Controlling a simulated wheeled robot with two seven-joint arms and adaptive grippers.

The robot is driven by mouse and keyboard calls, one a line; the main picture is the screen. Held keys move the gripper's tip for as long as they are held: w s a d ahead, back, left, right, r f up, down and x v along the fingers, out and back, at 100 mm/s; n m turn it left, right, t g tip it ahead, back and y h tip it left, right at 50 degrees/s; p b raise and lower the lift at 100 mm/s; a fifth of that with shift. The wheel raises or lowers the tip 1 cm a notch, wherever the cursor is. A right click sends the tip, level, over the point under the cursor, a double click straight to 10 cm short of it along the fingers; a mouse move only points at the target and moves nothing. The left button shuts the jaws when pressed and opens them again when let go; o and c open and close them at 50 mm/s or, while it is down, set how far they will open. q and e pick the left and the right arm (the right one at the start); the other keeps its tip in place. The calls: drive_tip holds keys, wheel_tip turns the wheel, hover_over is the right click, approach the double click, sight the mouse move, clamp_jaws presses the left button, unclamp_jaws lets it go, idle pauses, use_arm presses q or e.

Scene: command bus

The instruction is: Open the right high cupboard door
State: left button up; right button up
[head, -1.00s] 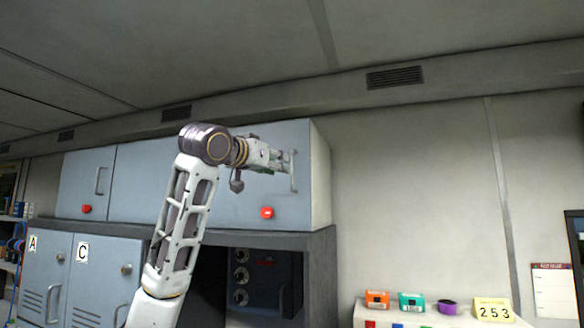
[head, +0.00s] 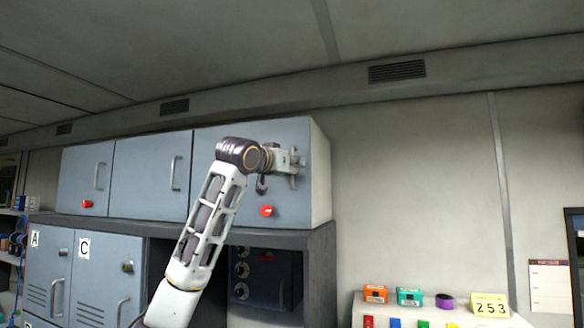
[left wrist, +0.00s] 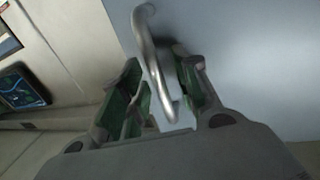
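The right high cupboard door (head: 282,135) is a blue-grey panel and looks closed, flush with the cupboard front. A red label or latch (head: 267,211) sits low on it. My left gripper (head: 291,163) is at the door's right side and covers most of its handle in the head view. In the left wrist view, the curved metal handle (left wrist: 155,60) lies between the two green-padded fingers of my left gripper (left wrist: 162,85). The fingers stand apart, with a gap visible beside the handle. My right gripper is not in view.
Two more high cupboard doors, left (head: 85,170) and middle (head: 150,180), look closed. A dark shelf edge (head: 270,237) runs below the cupboards. A counter with an orange box (head: 375,294) and a teal box (head: 410,297) stands lower right.

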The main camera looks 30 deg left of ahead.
use_arm(q)
clamp_jaws()
drive_tip(key=shift+s, duration=0.15)
idle(0.4)
